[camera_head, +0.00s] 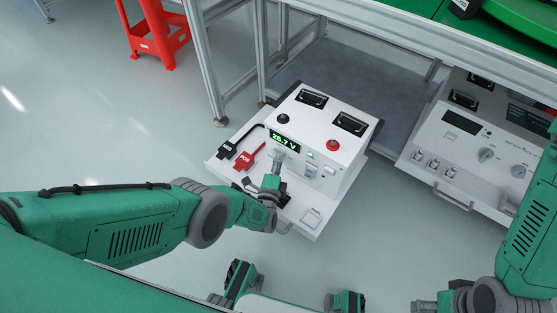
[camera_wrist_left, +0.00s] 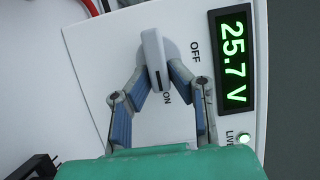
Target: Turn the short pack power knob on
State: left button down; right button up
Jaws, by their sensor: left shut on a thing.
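The short pack (camera_head: 322,125) is a white box on a pulled-out white tray, with a lit green display reading 25.7 V (camera_wrist_left: 234,60). Its power knob (camera_wrist_left: 153,50) is a light grey bar on the white panel. One end of the bar lies close to the ON label (camera_wrist_left: 167,97); the OFF label (camera_wrist_left: 195,50) is to its right. My left gripper (camera_head: 274,172) is at the pack's front. In the left wrist view its blue-padded fingers (camera_wrist_left: 158,75) are shut on the knob from both sides. The right gripper's fingers are not visible.
A green lamp (camera_wrist_left: 244,138) marked LIVE is lit. Black and red connectors (camera_head: 250,157) lie on the tray left of the pack. A second white unit (camera_head: 470,150) stands at the right. Metal frame posts (camera_head: 205,65) rise behind, and a red stool (camera_head: 155,35) stands far left.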

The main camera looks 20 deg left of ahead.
aim_at(282, 135)
pick_arm(q)
jog(key=shift+s+d+f, duration=0.15)
jog(key=shift+s+f, duration=0.05)
jog(key=shift+f, duration=0.1)
jog(key=c, duration=1.5)
grip_release()
jog(key=shift+w, duration=0.1)
jog(key=shift+r, duration=0.2)
jog(key=shift+w+r, duration=0.2)
jog(key=shift+r, duration=0.45)
notch_tip(282, 135, up, 7)
jog(key=shift+r, duration=0.1)
jog(key=shift+s+r, duration=0.15)
jog(key=shift+r, duration=0.45)
